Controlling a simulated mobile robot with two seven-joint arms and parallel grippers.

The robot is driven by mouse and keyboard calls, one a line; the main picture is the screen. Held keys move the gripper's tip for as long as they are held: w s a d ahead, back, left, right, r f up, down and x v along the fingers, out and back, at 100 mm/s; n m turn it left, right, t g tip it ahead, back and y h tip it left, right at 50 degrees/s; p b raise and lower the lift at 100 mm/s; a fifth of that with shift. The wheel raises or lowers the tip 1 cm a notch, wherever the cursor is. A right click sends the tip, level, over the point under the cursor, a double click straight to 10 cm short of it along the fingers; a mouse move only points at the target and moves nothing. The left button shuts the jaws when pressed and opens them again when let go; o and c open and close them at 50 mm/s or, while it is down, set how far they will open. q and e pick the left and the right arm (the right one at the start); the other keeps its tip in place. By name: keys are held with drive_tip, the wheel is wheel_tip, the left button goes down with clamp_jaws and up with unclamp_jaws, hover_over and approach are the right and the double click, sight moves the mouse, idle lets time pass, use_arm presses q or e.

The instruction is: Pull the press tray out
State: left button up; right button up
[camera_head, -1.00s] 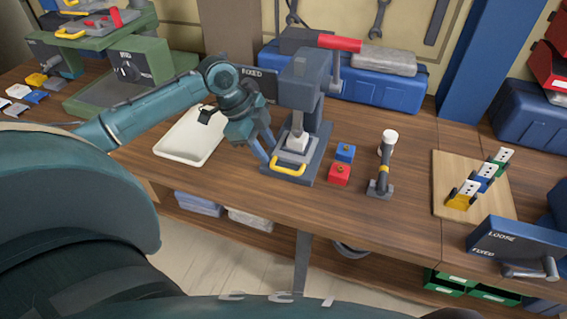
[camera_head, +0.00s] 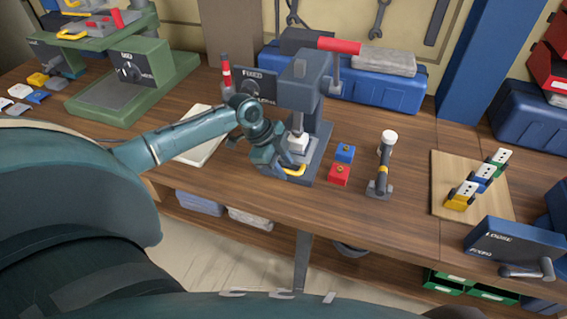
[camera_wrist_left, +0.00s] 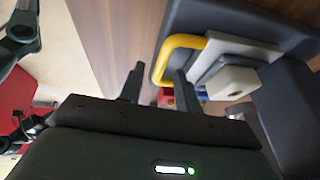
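The grey press (camera_head: 303,92) stands near the middle of the bench. Its tray shows in the left wrist view (camera_wrist_left: 255,52) as a light grey plate with a yellow handle (camera_wrist_left: 168,48) at its front; the handle also shows in the head view (camera_head: 297,171). A white block (camera_head: 298,142) sits on the tray under the press head. My left gripper (camera_head: 287,163) is at the tray's front left, partly hiding the tray.
Red (camera_head: 339,175) and blue (camera_head: 345,153) blocks sit right of the press, beside an upright lever tool (camera_head: 383,165). A white shallow tray (camera_head: 203,153) lies behind my left arm. Bare bench lies in front of the press.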

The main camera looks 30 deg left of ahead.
use_arm(q)
drive_tip(key=shift+w+d+f, duration=0.1)
drive_tip(key=shift+f, duration=0.1)
clamp_jaws()
idle(0.3)
